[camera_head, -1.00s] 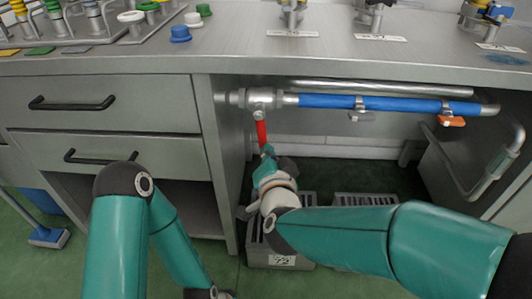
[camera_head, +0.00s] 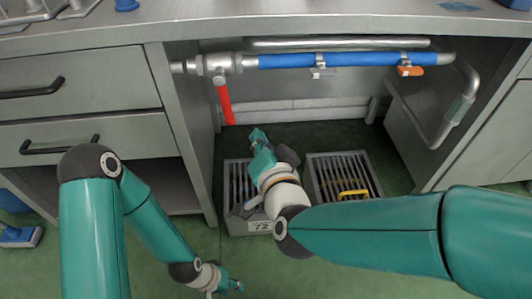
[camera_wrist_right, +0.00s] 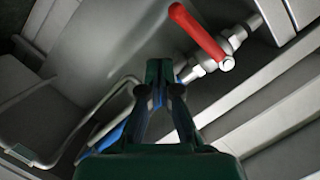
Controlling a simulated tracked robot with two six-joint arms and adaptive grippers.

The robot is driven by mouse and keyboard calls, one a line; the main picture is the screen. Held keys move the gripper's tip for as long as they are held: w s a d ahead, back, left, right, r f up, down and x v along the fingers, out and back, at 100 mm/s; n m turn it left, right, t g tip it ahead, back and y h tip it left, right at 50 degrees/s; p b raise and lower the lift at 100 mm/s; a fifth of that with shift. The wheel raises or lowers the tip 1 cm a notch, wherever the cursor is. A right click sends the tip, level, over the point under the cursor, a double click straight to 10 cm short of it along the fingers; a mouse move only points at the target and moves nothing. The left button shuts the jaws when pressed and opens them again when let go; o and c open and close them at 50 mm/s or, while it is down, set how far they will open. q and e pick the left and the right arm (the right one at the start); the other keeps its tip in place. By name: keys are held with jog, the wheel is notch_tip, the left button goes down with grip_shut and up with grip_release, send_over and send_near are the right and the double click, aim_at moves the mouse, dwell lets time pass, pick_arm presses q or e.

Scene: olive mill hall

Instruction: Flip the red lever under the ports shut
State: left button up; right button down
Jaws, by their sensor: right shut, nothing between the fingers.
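The red lever (camera_head: 225,105) hangs straight down from a metal valve (camera_head: 219,66) on the pipe under the counter, across the line of the pipe. My right gripper (camera_head: 260,138) is shut and empty, below and to the right of the lever's lower end and apart from it. In the right wrist view the red lever (camera_wrist_right: 199,34) shows beyond and to the right of the shut fingertips (camera_wrist_right: 159,68). My left gripper (camera_head: 236,287) is low near the floor, too small to tell if open.
A blue pipe (camera_head: 345,60) with an orange tab (camera_head: 410,71) runs right from the valve. Grated crates (camera_head: 345,178) stand on the floor below, one holding a yellow item (camera_head: 354,193). The counter (camera_head: 290,25) overhangs, and a cabinet with drawers (camera_head: 78,82) bounds the left.

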jog(key=shift+f+p+v, duration=0.15)
jog(key=shift+f+v, duration=0.1)
jog(key=shift+v, duration=0.9)
jog(key=shift+f+p+v, duration=0.15)
jog(key=shift+f+v, duration=0.1)
jog(key=shift+v, duration=0.9)
jog(key=shift+d, duration=0.15)
